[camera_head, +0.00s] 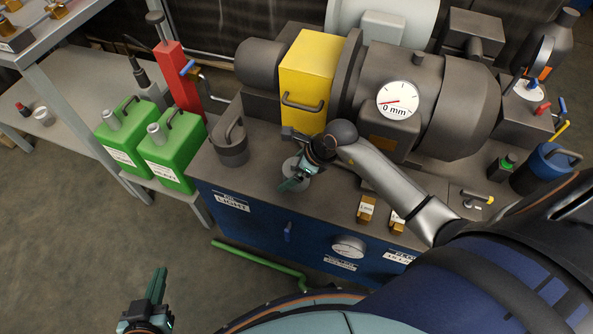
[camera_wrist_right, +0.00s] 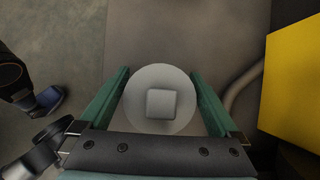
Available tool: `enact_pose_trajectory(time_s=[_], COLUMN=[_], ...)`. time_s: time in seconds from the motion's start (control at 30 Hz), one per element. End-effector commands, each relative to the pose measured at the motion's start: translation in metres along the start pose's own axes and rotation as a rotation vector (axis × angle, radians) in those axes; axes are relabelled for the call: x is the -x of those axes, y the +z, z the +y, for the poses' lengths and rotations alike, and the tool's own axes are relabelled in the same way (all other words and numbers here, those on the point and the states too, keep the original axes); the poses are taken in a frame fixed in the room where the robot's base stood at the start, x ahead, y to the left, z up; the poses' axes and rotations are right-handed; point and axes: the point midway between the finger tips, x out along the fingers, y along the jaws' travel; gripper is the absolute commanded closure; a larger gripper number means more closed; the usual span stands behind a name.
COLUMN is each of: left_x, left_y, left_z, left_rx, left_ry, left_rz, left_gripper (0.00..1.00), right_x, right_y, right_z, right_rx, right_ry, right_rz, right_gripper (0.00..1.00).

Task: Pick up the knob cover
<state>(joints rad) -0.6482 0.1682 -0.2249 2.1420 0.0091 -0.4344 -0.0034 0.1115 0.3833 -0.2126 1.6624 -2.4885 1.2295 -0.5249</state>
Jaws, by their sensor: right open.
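A pale grey round piece with a raised square top, which looks like the knob cover (camera_wrist_right: 160,103), lies on the grey bench top. In the head view its disc (camera_head: 291,166) is partly hidden by my right gripper (camera_head: 294,182). In the right wrist view my right gripper (camera_wrist_right: 158,75) is open, with one green finger on each side of the disc. I cannot tell whether the fingers touch it. My left gripper (camera_head: 156,274) is low at the left, over the floor and away from the bench; its jaw opening is not clear.
A yellow block (camera_head: 308,75) with a handle and a dial gauge (camera_head: 398,99) on dark machinery stand behind the cover. A grey cup-like holder (camera_head: 231,148) is to its left. Small brass blocks (camera_head: 366,209) sit to its right. Green canisters (camera_head: 172,158) stand further left.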

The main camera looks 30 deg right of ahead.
Motion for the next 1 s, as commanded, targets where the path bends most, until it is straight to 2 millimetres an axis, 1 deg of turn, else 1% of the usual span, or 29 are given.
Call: enact_pose_trajectory(time_s=[0.27,0.9,0.93,1.0], left_x=[-0.0002,-0.0004,-0.0004,-0.0004], left_y=[-0.0025,-0.0015,-0.0014,-0.0013], left_z=[0.0004,0.0006,0.0006,0.0007], left_rx=[-0.002,0.0,0.0,0.0], left_ry=[0.0,0.001,0.001,0.001], left_rz=[0.009,0.006,0.006,0.006], left_gripper=[1.0,1.0,1.0,1.0], right_x=[-0.001,-0.0006,-0.0006,-0.0006], right_y=[0.0005,0.0006,0.0006,0.0006], right_z=[-0.0001,-0.0003,-0.0003,-0.0003], right_rx=[0.001,0.001,0.001,0.001], right_ry=[-0.001,-0.001,-0.001,-0.001], right_rz=[-0.001,-0.001,-0.001,-0.001], right_gripper=[0.04,0.76,0.78,0.78])
